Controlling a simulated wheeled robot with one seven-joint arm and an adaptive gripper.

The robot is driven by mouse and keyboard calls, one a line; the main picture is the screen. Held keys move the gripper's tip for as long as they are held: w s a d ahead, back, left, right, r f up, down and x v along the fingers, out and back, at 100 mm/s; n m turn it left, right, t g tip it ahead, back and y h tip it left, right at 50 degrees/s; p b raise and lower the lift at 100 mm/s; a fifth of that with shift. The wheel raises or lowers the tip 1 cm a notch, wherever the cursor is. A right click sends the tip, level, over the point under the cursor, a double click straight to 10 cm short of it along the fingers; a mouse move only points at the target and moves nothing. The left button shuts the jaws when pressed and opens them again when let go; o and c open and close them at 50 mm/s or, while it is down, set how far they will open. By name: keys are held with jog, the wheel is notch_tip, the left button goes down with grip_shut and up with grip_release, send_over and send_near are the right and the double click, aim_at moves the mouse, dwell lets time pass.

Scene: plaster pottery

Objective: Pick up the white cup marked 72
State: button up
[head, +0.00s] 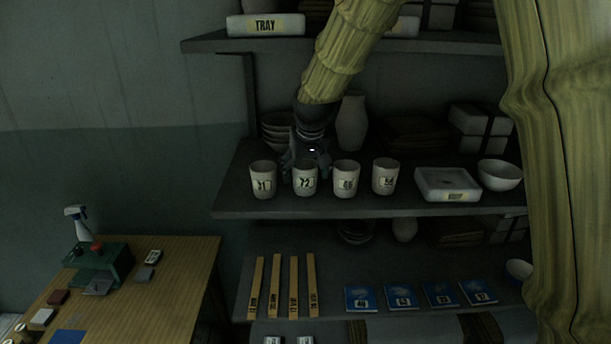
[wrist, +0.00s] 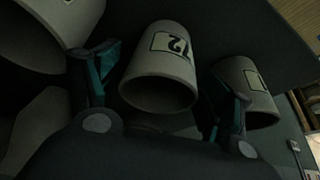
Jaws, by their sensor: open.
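The white cup marked 72 (head: 305,179) stands upright on the middle shelf (head: 400,208), second from the left in a row of white cups. My gripper (head: 306,163) is at this cup, its dark fingers showing around and behind it. In the wrist view the cup marked 72 (wrist: 160,72) lies between the two teal fingers of my gripper (wrist: 165,95). The fingers are spread with gaps beside the cup, so it is not clamped. Whether either finger touches it is hard to tell.
Close beside are the cups marked 31 (head: 263,180) and, to the right, 46 (head: 346,179); another cup (head: 385,176) is further right. Behind are stacked bowls (head: 276,130) and a vase (head: 351,122). A white tray (head: 447,184) and bowl (head: 500,175) stand right. An upper shelf (head: 215,42) overhangs.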

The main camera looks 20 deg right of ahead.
jog(key=shift+p+x, duration=0.5)
jog(key=shift+x, duration=1)
jog(key=shift+d, duration=0.1)
jog(key=c, duration=1.1)
jog(key=shift+c, duration=0.3)
